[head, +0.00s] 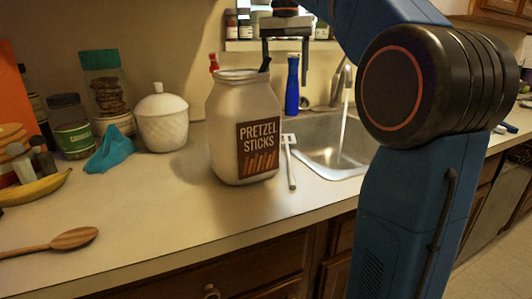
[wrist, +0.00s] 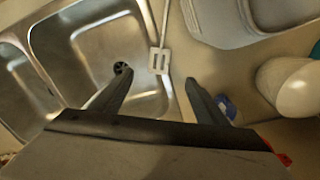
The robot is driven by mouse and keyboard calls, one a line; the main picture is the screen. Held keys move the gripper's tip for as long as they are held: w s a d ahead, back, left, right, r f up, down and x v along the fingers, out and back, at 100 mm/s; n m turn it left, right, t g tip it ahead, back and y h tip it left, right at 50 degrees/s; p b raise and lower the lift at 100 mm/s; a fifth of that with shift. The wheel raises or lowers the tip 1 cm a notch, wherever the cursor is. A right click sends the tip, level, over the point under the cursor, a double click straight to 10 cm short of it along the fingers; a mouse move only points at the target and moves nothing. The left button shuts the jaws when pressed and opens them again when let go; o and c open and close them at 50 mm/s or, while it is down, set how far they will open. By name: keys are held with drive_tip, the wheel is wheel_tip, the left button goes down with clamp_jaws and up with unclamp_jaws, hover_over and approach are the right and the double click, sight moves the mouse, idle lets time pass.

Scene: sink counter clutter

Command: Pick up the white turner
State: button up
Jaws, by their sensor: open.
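The white turner (head: 290,160) lies on the counter between the pretzel jar and the sink in the head view. Its slotted head (wrist: 159,61) shows in the wrist view at the sink's edge, with its handle running up toward the top of the picture. My gripper (head: 285,65) hangs above the back of the counter in the head view, higher than the turner. It is open and empty. In the wrist view my two fingers (wrist: 155,85) are spread, and the turner's head shows between and beyond their tips.
A large jar (head: 243,125) labelled pretzel sticks stands left of the turner. The sink (head: 325,135) with running water is to the right. A blue bottle (head: 292,85) stands behind. A white lidded pot (head: 162,120) and a wooden spoon (head: 70,239) are further left. The front counter is mostly clear.

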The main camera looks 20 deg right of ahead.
hover_over(286, 141)
drive_tip(key=f, duration=0.7)
drive_tip(key=w+f, duration=0.1)
drive_tip(key=f, duration=0.3)
drive_tip(key=shift+f, duration=0.35)
drive_tip(key=f, duration=0.2)
drive_tip(key=s+f, duration=0.1)
drive_tip(key=f, duration=0.1)
drive_tip(key=shift+f, duration=0.75)
drive_tip(key=shift+w, duration=0.1)
drive_tip(key=c, duration=1.2)
drive_tip(key=shift+r, duration=0.1)
drive_tip(key=shift+c, duration=0.2)
